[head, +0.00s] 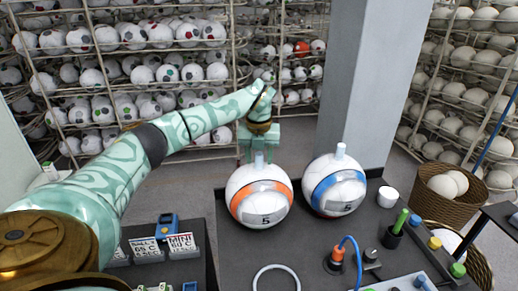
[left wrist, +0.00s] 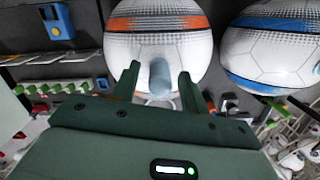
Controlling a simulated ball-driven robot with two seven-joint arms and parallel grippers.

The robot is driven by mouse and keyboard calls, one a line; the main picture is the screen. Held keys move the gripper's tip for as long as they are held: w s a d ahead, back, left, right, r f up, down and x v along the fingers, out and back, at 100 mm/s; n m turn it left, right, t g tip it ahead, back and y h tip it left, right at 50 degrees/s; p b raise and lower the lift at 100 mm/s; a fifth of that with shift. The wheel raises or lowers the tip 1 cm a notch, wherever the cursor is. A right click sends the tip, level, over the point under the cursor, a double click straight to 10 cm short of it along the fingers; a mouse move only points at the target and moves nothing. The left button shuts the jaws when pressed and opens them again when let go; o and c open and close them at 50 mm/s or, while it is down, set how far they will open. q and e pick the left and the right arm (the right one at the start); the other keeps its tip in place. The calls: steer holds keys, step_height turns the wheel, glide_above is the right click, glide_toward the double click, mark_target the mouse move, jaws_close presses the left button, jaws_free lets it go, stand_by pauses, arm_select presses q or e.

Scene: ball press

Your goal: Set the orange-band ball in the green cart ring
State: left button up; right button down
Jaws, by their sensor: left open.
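The orange-band ball (head: 259,197) is white with a broad orange stripe, a "5" and a pale peg on top. It rests on the dark table. My left gripper (head: 259,157) is open at the top of this ball. In the left wrist view its two fingers (left wrist: 158,82) stand on either side of the pale peg (left wrist: 160,77), apart from it, with the orange-band ball (left wrist: 162,22) beyond. A pale ring (head: 276,279) lies at the table's front; it does not look green. I see no green cart ring. My right gripper is not in view.
A blue-band ball (head: 336,186) stands close to the right. Further right are a white cup (head: 388,196), a green marker in a dark holder (head: 394,232) and a wicker basket (head: 447,202). Price signs and a blue device (head: 167,226) stand at the left. Ball racks fill the back.

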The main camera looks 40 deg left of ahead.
arm_select(q)
step_height(320, 180, up, 12)
steer(key=s, duration=0.1)
steer(key=shift+d, duration=0.45)
